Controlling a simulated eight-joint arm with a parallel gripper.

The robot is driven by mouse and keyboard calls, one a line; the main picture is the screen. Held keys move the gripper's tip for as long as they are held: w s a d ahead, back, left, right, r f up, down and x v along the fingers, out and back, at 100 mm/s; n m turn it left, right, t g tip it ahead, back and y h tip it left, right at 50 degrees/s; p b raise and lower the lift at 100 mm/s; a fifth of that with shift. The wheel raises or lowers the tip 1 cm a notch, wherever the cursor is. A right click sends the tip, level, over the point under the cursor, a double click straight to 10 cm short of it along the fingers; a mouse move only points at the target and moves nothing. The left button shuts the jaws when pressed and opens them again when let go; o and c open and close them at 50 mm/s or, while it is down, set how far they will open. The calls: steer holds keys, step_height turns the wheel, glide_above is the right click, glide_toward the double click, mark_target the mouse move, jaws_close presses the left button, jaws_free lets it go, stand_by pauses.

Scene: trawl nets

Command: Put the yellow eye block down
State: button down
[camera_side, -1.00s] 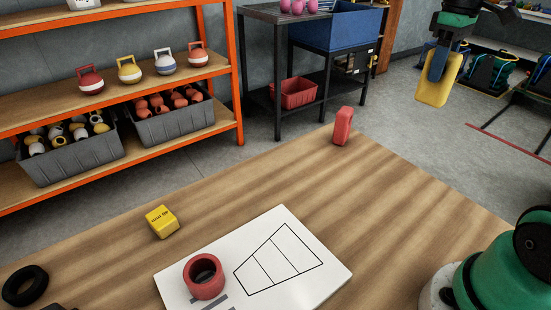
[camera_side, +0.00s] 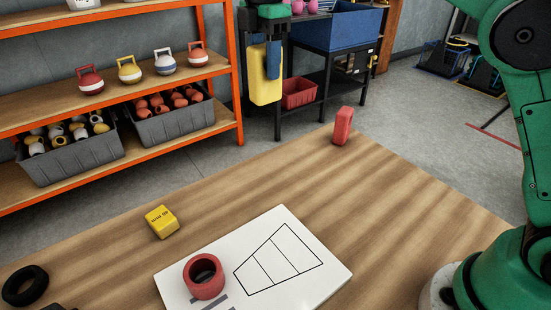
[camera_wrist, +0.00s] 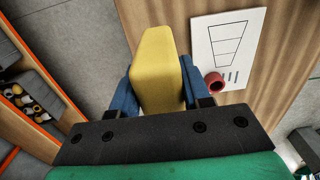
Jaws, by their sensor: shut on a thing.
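The yellow eye block (camera_side: 265,74) hangs upright in my gripper (camera_side: 272,58), well above the table in the side view. In the wrist view the yellow block (camera_wrist: 158,70) sits between the two blue fingers of my gripper (camera_wrist: 157,88), which are shut on it. The wooden table (camera_side: 400,200) lies below. A smaller yellow block with dark lettering (camera_side: 162,221) lies on the table at the left.
A white board (camera_side: 318,262) with a drawn outline lies on the table, with a red ring (camera_side: 204,276) on it. A red block (camera_side: 342,126) stands at the far edge. A black ring (camera_side: 25,286) lies front left. Orange shelving (camera_side: 238,90) stands behind. The table's middle and right are clear.

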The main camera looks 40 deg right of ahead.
step_height(320, 180, down, 19)
steer(key=shift+f, duration=0.15)
steer(key=shift+f, duration=0.1)
stand_by(0.4)
steer(key=shift+c, duration=2.1)
jaws_free()
